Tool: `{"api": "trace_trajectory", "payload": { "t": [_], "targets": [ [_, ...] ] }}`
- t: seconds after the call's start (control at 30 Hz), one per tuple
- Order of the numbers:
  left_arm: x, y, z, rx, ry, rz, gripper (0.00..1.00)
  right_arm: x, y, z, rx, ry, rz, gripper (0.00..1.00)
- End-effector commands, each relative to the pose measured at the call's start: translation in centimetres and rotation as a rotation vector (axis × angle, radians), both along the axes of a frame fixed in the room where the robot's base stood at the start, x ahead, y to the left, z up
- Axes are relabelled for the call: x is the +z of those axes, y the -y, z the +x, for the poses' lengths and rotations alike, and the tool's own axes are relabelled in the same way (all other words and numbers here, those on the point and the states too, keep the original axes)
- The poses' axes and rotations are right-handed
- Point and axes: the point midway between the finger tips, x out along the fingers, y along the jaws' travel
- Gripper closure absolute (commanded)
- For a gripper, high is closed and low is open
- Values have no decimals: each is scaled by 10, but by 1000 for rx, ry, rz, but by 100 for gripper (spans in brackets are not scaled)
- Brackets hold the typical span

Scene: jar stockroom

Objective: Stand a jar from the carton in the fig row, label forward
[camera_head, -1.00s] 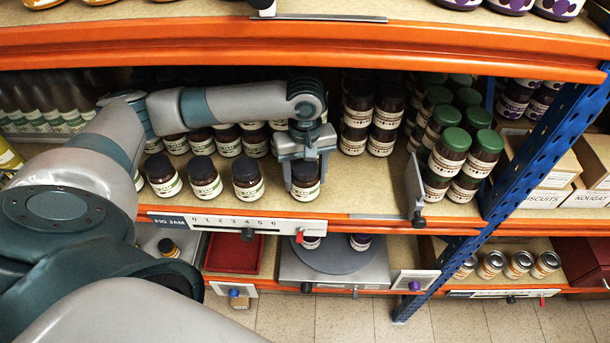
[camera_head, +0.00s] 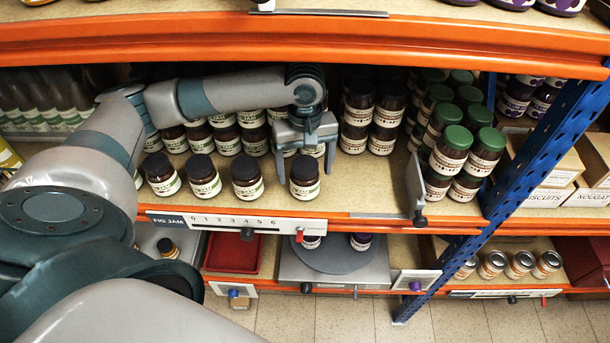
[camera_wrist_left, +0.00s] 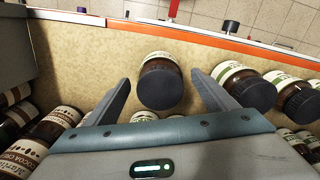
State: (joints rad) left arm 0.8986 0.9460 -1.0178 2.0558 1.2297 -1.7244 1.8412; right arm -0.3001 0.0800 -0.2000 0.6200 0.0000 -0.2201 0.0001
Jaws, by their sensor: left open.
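The fig jar (camera_head: 305,178), dark with a black lid and a pale label, stands upright at the shelf's front edge. Its label faces forward. It is at the right end of a front row with several like jars (camera_head: 246,178). My left gripper (camera_head: 306,160) is open just behind and above it, its fingers spread to either side. In the left wrist view the jar (camera_wrist_left: 160,84) stands between and slightly beyond the open fingertips (camera_wrist_left: 160,78), with gaps on both sides. The carton cannot be identified for certain. My right gripper is not in view.
A FIG JAM strip (camera_head: 170,219) with a number scale runs along the orange edge below. Stacked dark jars (camera_head: 356,118) stand behind to the right, then a grey divider (camera_head: 414,185) and green-lidded jars (camera_head: 450,150). Bare shelf (camera_head: 365,190) lies right of the jar.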

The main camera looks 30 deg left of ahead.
Motion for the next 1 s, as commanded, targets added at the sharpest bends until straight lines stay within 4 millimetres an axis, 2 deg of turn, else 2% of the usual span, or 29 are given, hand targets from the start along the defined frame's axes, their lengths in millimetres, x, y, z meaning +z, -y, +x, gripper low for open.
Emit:
{"api": "trace_trajectory", "payload": {
  "t": [0.3,0.5,0.7,1.0],
  "targets": [
    [55,0,1,-1,5,-2,21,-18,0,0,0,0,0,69],
    [81,1,1,-1,3,-1,21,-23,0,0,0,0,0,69],
    [91,0,0,-1,-1,-1,21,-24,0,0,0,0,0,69],
    [91,0,0,-1,-1,-1,21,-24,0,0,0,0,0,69]
  ]
}}
